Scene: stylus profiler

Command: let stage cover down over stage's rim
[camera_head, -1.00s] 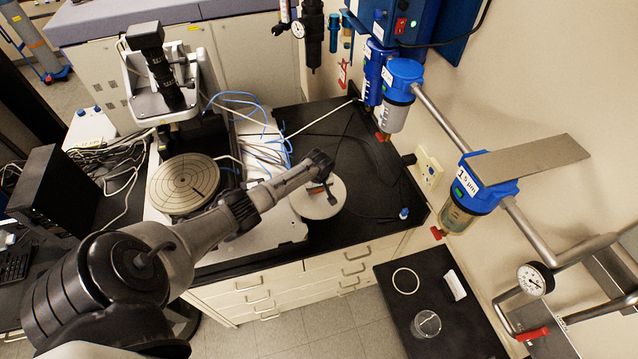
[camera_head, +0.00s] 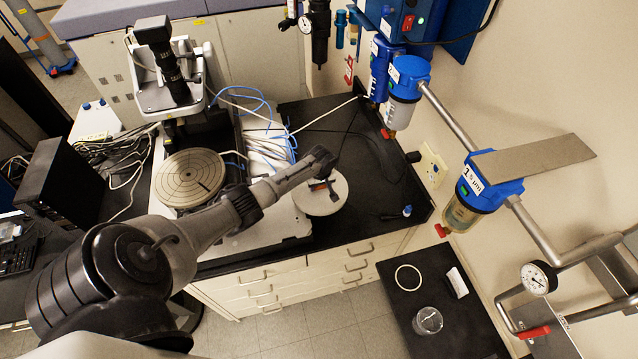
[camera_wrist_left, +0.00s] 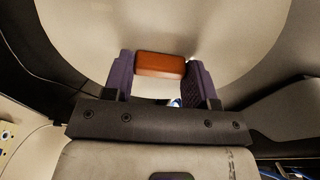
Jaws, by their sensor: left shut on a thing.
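The stage cover (camera_head: 334,199) is a round, pale cream disc with a small orange-brown handle. My left gripper (camera_head: 323,184) is shut on that handle from above, and the cover is over the black bench right of the instrument. In the left wrist view the handle (camera_wrist_left: 160,65) sits between the two dark fingers, with the pale cover (camera_wrist_left: 95,30) filling the area behind. I cannot tell whether the cover touches the surface below. The stage (camera_head: 190,178) is a round tan plate with ring grooves, apart from the cover to its left. My right gripper is out of view.
The profiler's camera head (camera_head: 160,60) rises behind the stage. Loose blue and white cables (camera_head: 262,140) lie between instrument and wall. Blue filters (camera_head: 405,88) and pipes line the right wall. A lower black table (camera_head: 395,325) holds a ring (camera_head: 408,266) and clear dish (camera_head: 428,321).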

